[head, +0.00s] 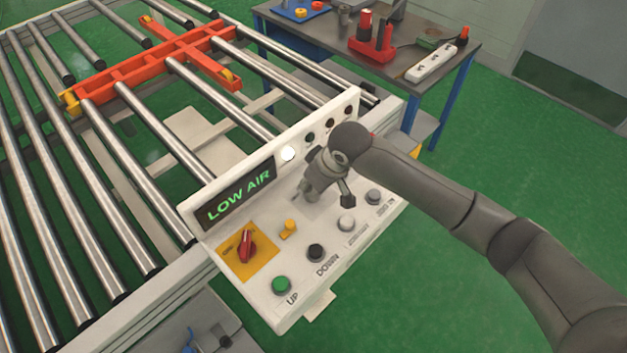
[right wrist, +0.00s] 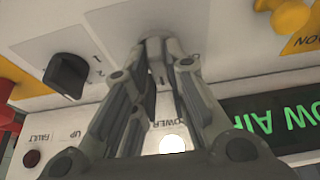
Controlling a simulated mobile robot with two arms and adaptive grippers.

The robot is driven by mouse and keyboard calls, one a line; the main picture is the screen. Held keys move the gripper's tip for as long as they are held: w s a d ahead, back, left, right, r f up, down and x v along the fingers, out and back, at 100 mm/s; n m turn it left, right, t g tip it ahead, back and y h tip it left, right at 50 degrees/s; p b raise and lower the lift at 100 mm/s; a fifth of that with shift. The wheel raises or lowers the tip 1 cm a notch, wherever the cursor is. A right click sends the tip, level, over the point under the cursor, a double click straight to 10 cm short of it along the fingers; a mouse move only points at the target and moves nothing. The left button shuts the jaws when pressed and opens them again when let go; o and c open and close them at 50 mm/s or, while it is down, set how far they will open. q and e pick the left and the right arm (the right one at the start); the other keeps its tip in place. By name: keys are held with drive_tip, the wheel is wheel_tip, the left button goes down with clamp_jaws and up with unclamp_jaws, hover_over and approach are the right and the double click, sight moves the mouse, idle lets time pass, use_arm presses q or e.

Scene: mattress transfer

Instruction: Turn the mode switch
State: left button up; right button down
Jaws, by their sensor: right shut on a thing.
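The white control panel (head: 262,287) stands at the end of the roller conveyor. My right gripper (head: 308,192) reaches down to the panel's sloped face, right of the yellow knob (head: 288,228). My left gripper is not in view.
A red rotary switch (head: 246,246), green UP button (head: 281,285), black DOWN button (head: 316,252) and grey buttons surround the gripper. The LOW AIR display (head: 238,194) rises behind. An orange frame (head: 150,66) lies on the rollers. A tool table (head: 330,50) stands behind; green floor is clear right.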

idle(0.3)
drive_tip(key=c, duration=1.4)
unclamp_jaws()
drive_tip(key=shift+c, duration=0.2)
drive_tip(key=v, duration=1.2)
drive_tip(key=shift+f, duration=0.1)
